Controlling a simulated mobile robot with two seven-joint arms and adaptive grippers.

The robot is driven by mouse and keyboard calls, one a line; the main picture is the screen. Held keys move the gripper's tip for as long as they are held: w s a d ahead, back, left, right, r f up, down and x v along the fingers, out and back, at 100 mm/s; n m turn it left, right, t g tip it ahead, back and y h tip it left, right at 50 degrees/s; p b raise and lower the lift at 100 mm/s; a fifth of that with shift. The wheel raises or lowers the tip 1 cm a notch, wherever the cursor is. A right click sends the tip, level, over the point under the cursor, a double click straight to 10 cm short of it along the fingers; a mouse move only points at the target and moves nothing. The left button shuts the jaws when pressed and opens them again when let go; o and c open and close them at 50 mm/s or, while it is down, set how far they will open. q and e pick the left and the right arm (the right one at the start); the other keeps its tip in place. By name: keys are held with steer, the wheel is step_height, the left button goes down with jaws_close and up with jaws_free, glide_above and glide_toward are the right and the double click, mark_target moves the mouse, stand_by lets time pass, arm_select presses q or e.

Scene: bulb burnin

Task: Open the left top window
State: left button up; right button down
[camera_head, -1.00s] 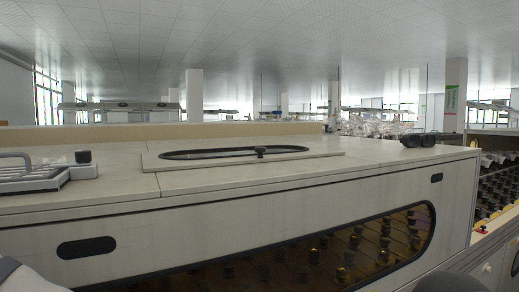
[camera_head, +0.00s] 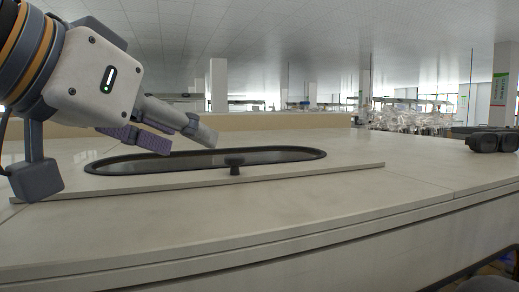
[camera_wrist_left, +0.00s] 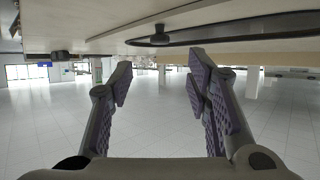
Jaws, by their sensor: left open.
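The top window (camera_head: 330,170) is a cream panel lying flat on the machine top, with a dark-rimmed oval glass pane (camera_head: 205,159). A small black knob (camera_head: 234,165) stands at the pane's near edge. My left gripper (camera_head: 190,140) comes in from the left, above the pane, with its fingers spread and empty. Its tips are to the left of the knob in the head view and apart from it. In the left wrist view, the knob (camera_wrist_left: 159,37) shows beyond and between the open fingertips (camera_wrist_left: 160,75). My right gripper is not in view.
The cream machine top (camera_head: 400,185) is clear in front of the panel. A pair of black cylindrical parts (camera_head: 492,140) sits at its right end. A low tan ledge (camera_head: 280,122) runs along the back.

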mark_target(229, 158)
arm_select(q)
steer(key=shift+w+d+r, duration=0.1)
steer(key=shift+w, duration=0.15)
steer(key=x, duration=0.6)
steer(key=f+b+x, duration=0.1)
steer(key=x, duration=0.2)
steer(key=shift+w+f, duration=0.1)
steer(key=shift+w, duration=0.05)
steer(key=shift+w+d, duration=0.3)
steer(key=shift+w, duration=0.2)
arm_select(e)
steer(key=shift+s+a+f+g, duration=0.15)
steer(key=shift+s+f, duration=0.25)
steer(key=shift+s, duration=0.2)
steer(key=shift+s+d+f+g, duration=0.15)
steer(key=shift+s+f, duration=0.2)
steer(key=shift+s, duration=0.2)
arm_select(q)
steer(key=shift+s, duration=0.1)
steer(key=shift+c, duration=0.6)
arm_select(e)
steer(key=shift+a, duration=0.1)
arm_select(q)
jaws_close()
